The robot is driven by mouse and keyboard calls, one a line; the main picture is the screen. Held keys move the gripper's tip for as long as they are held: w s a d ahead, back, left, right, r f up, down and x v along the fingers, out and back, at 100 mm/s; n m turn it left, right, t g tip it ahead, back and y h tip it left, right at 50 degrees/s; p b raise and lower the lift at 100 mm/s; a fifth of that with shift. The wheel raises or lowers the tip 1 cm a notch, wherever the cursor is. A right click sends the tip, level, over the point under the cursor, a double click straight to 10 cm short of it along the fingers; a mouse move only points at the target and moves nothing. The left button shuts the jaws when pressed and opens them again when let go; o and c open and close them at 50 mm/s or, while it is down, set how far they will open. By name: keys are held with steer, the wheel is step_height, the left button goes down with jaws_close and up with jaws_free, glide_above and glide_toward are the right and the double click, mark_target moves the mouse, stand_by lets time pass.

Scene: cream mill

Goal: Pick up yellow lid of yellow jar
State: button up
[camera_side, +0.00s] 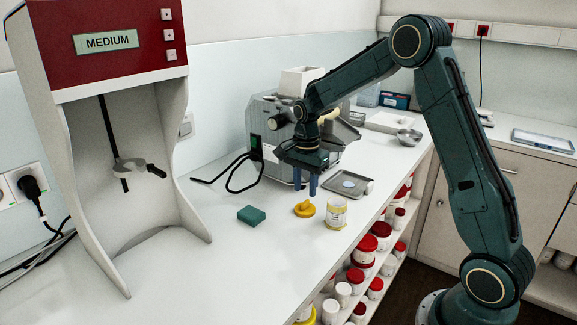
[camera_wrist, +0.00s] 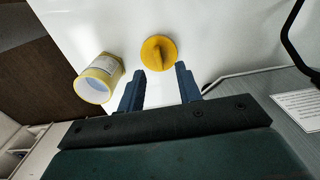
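The yellow lid (camera_side: 304,209) lies on the white counter, apart from the jar, with a raised ridge across its top. The jar (camera_side: 336,213) stands upright and open beside it, white with a yellow rim and a label. In the wrist view the lid (camera_wrist: 159,53) is just beyond my fingertips and roughly between their lines, and the jar (camera_wrist: 99,78) is to the left. My gripper (camera_side: 306,190) points down above the counter near the lid. In the wrist view its two blue fingers (camera_wrist: 161,75) are apart with nothing between them.
A green block (camera_side: 251,215) lies on the counter left of the lid. A metal mill machine (camera_side: 262,125) stands behind, with a small metal tray (camera_side: 350,186) to the right. The counter's front edge is close to the jar, above shelves of jars (camera_side: 365,250).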

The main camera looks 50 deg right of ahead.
mark_target(305, 201)
steer(key=shift+s+f, duration=0.1)
steer(key=shift+f, duration=2.1)
jaws_close()
